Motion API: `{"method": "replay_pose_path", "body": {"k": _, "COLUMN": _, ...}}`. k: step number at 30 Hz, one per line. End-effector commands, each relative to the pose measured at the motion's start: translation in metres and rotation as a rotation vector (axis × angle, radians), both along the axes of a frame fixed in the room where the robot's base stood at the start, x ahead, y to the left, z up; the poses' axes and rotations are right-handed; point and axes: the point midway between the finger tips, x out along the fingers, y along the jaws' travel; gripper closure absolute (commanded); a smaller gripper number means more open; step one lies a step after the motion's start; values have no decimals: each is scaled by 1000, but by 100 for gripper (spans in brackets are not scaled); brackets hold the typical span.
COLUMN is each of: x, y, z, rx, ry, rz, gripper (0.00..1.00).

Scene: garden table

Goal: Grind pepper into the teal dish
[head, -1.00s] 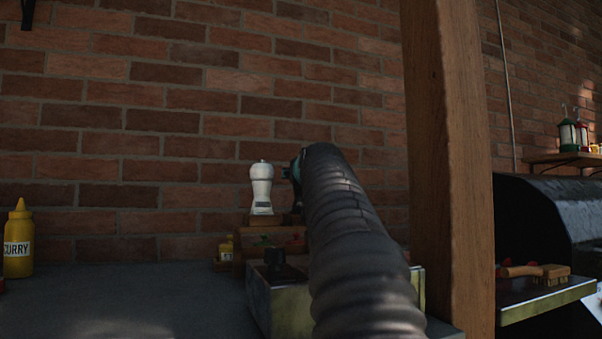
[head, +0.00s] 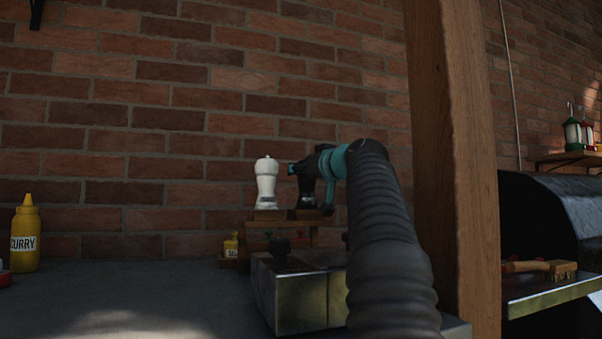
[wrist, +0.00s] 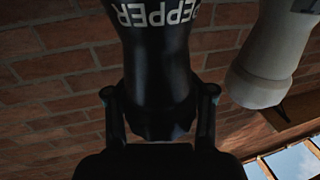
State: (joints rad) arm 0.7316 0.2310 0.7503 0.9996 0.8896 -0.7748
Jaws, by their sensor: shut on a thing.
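The black pepper mill (head: 306,194) is upright beside a white mill (head: 266,184) at a small wooden rack, its base at the level of the rack's top. In the wrist view the pepper mill (wrist: 158,60), lettered PEPPER and upside down in the picture, is between my fingers. My gripper (wrist: 160,110) is shut on it; in the head view my gripper (head: 308,167) reaches it from the right. I cannot tell whether the base still touches the rack. The teal dish does not show in either view.
The wooden rack (head: 285,224) stands behind a metal-sided box (head: 292,295) on the grey counter. A wooden post (head: 455,170) rises at right. The middle-left counter is clear.

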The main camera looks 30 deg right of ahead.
Motion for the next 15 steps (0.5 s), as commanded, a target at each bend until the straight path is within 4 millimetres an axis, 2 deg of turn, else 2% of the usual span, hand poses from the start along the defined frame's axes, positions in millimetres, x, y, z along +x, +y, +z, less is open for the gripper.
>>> {"method": "replay_pose_path", "body": {"k": 15, "x": 1, "y": 0, "z": -2, "rx": 1, "ry": 5, "rz": 36, "gripper": 88}}
